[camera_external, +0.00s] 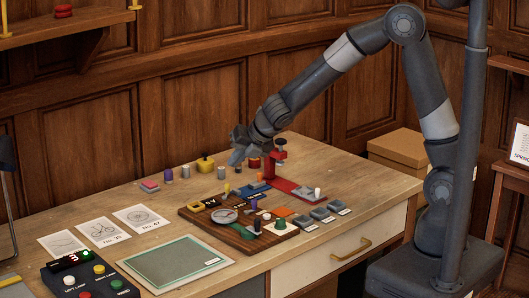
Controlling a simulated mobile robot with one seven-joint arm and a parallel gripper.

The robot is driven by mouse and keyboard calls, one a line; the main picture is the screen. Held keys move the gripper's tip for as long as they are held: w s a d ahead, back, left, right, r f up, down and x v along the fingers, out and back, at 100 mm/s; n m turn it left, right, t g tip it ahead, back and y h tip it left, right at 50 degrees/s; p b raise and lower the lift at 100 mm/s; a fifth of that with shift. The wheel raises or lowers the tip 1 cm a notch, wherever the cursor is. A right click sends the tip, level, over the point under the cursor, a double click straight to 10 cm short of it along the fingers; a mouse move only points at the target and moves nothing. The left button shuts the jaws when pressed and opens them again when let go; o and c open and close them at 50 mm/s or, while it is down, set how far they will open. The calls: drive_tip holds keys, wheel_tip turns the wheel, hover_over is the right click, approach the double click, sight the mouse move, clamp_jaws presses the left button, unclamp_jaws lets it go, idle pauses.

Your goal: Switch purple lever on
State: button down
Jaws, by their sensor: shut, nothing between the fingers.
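A small purple upright piece (254,204), which looks like the purple lever, stands on the dark wooden board (193,215) on the table. It is too small to tell which way it is set. My gripper (235,159) is shut and empty. It is above the table, behind the board, apart from both purple pieces. The fingertips are small and dark in this view.
A red clamp-like stand (279,163) is right beside my gripper. A yellow block (205,164) and several small cylinders stand at the back. Grey switches (322,214) line the right. A green mat (150,268) and a control box (88,278) lie in front.

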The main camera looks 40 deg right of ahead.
drive_tip(key=s+f+n+g+h, duration=0.1)
drive_tip(key=s+f+g+h, duration=0.1)
drive_tip(key=s, duration=1.1)
drive_tip(key=shift+d+g+h, duration=0.2)
drive_tip(key=shift+g+h, duration=0.5)
drive_tip(key=shift+h, duration=0.3)
drive_tip(key=x, duration=1)
drive_tip(key=shift+a+f, duration=0.1)
drive_tip(key=shift+f, duration=0.05)
drive_tip(key=w, duration=0.1)
drive_tip(key=w+d, duration=0.1)
drive_tip(key=shift+w, duration=0.25)
drive_tip(key=shift+w+d, duration=0.2)
drive_tip(key=shift+w, duration=0.4)
